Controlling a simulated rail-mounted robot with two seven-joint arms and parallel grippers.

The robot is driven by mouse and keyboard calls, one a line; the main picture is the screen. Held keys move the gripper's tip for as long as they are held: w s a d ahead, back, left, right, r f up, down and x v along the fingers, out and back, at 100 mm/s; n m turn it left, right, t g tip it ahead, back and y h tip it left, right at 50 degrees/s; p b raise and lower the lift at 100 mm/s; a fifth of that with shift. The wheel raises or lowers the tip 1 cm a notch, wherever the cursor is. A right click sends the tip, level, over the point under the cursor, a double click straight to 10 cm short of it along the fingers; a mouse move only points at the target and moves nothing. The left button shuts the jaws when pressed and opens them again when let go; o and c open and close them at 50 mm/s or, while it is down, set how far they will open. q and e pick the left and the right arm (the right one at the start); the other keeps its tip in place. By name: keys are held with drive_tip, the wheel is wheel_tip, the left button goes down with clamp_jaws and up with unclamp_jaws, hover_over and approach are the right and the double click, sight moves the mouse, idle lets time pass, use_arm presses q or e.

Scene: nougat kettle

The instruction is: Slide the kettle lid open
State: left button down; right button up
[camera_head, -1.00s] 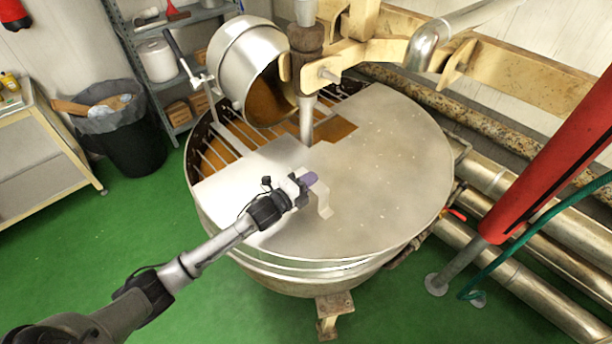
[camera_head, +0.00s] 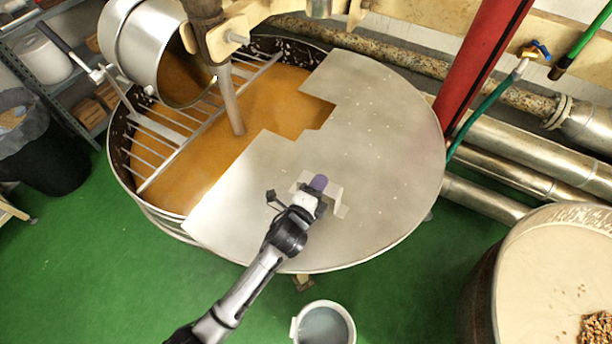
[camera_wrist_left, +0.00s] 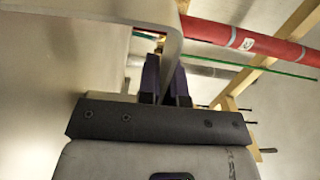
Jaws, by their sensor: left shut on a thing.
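The kettle (camera_head: 150,208) is a large round metal vessel holding orange-brown mass (camera_head: 275,95). Its lid (camera_head: 385,130), a flat grey metal plate with a stepped cutout, covers the right part; the left part is open. A bent metal strip handle (camera_head: 341,206) stands on the lid. My left gripper (camera_head: 318,184) is shut on this handle. In the left wrist view, the handle (camera_wrist_left: 170,45) runs between the dark purple fingers (camera_wrist_left: 164,78). My left gripper hides part of the handle in the head view. My right gripper is in neither view.
A tilted metal pot (camera_head: 145,45) and a stirrer shaft (camera_head: 235,105) stand over the open side, beside a bar grate (camera_head: 150,150). A red column (camera_head: 480,60) and pipes (camera_head: 510,160) lie right. A bucket (camera_head: 323,325) and a barrel (camera_head: 540,255) stand in front.

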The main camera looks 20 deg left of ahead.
use_arm(q)
drive_tip(key=shift+d+r, duration=0.1)
drive_tip(key=shift+d, duration=0.25)
drive_tip(key=c, duration=1.3)
unclamp_jaws()
drive_tip(key=shift+a, duration=0.1)
drive_tip(key=shift+s, duration=0.1)
drive_tip(key=shift+s+a, duration=0.1)
drive_tip(key=shift+s, duration=0.15)
drive_tip(key=s, duration=0.4)
drive_tip(key=s+a+b, duration=0.1)
drive_tip(key=s, duration=0.8)
drive_tip(key=shift+a+b, duration=0.35)
drive_tip(key=shift+a, duration=0.05)
